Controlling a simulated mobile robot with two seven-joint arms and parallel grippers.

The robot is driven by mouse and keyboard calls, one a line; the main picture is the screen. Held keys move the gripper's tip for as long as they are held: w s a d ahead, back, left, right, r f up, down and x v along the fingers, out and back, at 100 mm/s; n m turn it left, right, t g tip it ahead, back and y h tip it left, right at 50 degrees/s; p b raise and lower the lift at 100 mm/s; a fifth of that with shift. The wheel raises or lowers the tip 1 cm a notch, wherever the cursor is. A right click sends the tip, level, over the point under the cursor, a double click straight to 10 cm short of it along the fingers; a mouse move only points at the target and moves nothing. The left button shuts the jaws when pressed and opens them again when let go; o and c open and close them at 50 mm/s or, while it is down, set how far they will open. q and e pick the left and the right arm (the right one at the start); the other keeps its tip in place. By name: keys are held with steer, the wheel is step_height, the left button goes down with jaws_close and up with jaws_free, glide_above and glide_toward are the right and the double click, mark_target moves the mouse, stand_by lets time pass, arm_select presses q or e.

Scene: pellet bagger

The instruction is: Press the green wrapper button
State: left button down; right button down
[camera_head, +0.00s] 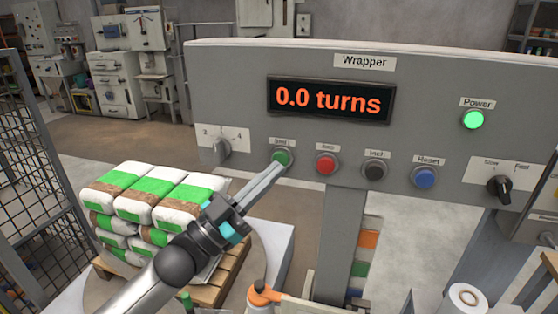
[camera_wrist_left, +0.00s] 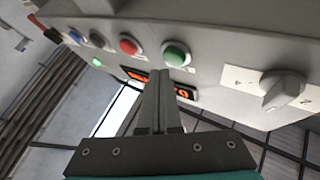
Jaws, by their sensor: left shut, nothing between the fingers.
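The green wrapper button (camera_head: 282,157) sits at the left end of the button row on the grey Wrapper panel (camera_head: 232,90). It also shows in the left wrist view (camera_wrist_left: 176,54). My left gripper (camera_head: 278,168) is shut and empty, its fingertips just below the green button in the head view. In the left wrist view the fingertips (camera_wrist_left: 159,74) lie close beside the button; I cannot tell whether they touch it. The display (camera_head: 330,100) reads 0.0 turns. My right gripper is not in view.
Right of the green button are a red button (camera_head: 326,163), a black button (camera_head: 375,170) and a blue button (camera_head: 425,177). A knob (camera_head: 221,147) is at the left. The green Power light (camera_head: 473,120) is lit. Stacked bags (camera_head: 150,205) stand on a pallet (camera_head: 212,290) behind my left arm.

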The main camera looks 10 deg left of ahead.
arm_select(q)
steer(key=shift+w, duration=0.1)
steer(key=shift+w, duration=0.4)
